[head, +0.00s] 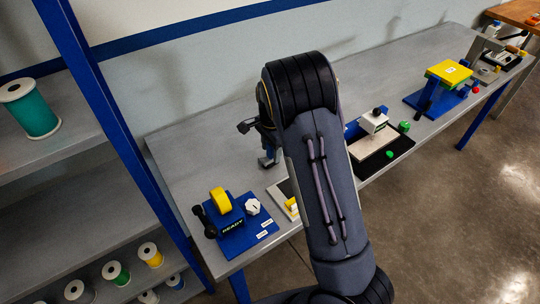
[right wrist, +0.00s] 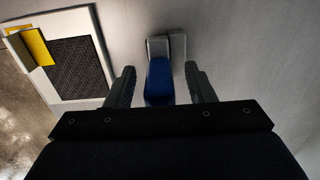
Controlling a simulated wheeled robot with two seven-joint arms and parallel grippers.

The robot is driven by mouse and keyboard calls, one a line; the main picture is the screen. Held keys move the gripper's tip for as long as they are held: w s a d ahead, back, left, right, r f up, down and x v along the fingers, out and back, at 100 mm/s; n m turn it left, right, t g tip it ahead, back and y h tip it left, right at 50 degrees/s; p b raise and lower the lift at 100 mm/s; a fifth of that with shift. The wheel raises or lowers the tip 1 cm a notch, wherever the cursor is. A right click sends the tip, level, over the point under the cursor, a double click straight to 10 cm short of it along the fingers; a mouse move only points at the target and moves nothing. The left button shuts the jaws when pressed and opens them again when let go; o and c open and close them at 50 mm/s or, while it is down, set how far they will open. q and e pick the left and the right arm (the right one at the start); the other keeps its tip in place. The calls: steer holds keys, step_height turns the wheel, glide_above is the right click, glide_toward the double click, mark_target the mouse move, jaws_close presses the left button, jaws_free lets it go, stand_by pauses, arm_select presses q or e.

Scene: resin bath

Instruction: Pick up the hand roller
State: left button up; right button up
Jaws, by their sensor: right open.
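The hand roller (right wrist: 159,82), as far as I can tell, is the blue piece with a grey end in the right wrist view. It stands on the grey bench top, between the two fingers of my right gripper (right wrist: 159,70). The fingers are open, with a gap showing on each side of it. In the head view my right gripper (head: 268,160) is low over the bench, partly hidden by my own arm. The roller is mostly hidden there. My left gripper is not in view.
A white-framed plate with a dark textured pad (right wrist: 73,72) lies left of the gripper in the wrist view. A blue READY stand (head: 243,238) with yellow tape (head: 221,200) is at the bench's near left. A blue post (head: 105,110) and spool shelves stand left.

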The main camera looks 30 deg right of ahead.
steer(key=shift+c, duration=0.4)
steer(key=c, duration=1)
steer(key=shift+r, duration=0.15)
steer(key=shift+r, duration=0.15)
step_height(320, 180, up, 2)
steer(key=shift+w+r+b, duration=0.1)
steer(key=shift+b, duration=0.45)
steer(key=s+a+r+b, duration=0.1)
steer(key=s+a+r, duration=0.7)
steer(key=s+r, duration=0.2)
steer(key=shift+s+a+r, duration=0.15)
steer(key=shift+s+a, duration=0.1)
steer(key=shift+s, duration=0.5)
